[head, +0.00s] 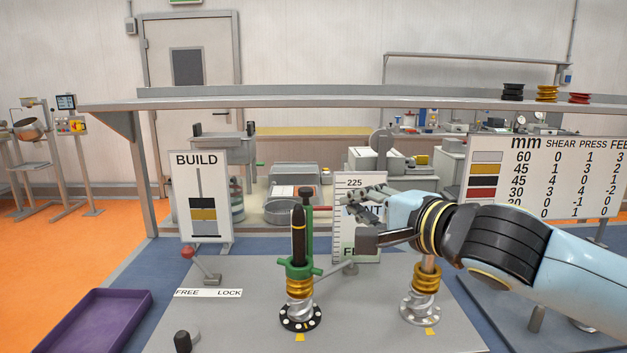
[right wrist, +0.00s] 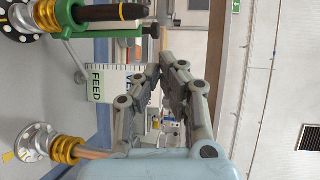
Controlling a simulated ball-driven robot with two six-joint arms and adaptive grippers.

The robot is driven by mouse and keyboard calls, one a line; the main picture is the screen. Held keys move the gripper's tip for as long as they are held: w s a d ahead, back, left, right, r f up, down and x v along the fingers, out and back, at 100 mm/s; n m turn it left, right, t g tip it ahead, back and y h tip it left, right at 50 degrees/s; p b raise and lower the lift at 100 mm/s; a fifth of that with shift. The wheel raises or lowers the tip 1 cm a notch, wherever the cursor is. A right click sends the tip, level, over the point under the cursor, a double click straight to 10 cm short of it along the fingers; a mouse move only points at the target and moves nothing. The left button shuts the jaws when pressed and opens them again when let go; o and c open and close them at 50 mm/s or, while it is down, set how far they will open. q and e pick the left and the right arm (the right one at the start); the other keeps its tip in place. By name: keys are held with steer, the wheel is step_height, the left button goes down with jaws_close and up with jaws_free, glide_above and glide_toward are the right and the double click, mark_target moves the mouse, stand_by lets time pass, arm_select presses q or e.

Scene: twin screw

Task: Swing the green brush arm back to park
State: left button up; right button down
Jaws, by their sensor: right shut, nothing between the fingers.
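The green brush arm (head: 308,222) stands upright beside a black spindle (head: 299,240) with a gold band, on the left screw (head: 299,312). In the right wrist view the green arm (right wrist: 110,32) runs along the top left beside the black spindle. My right gripper (head: 358,214) is to the right of the green arm, apart from it, with its fingers together and empty. The fingers show in the right wrist view (right wrist: 167,72). My left gripper is not in view.
A second screw (head: 420,308) with gold rings stands under my right arm. A red-knobbed lever (head: 203,266) sits by the FREE/LOCK label (head: 208,293). A BUILD board (head: 198,165) and a scale board (head: 346,250) stand behind. A purple tray (head: 95,325) is at left.

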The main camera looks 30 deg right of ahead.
mark_target(308, 190)
steer(key=w, duration=0.4)
steer(key=w+f+p, duration=0.1)
steer(key=w, duration=0.6)
steer(key=shift+w+d+f, duration=0.35)
steer(key=shift+f, duration=0.05)
steer(key=shift+w+f+p, duration=0.15)
steer(key=shift+w+p, duration=0.15)
steer(key=shift+w, duration=0.3)
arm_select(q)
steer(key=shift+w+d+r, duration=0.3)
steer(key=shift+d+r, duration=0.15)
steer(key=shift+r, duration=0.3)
arm_select(e)
steer(key=shift+w, duration=0.1)
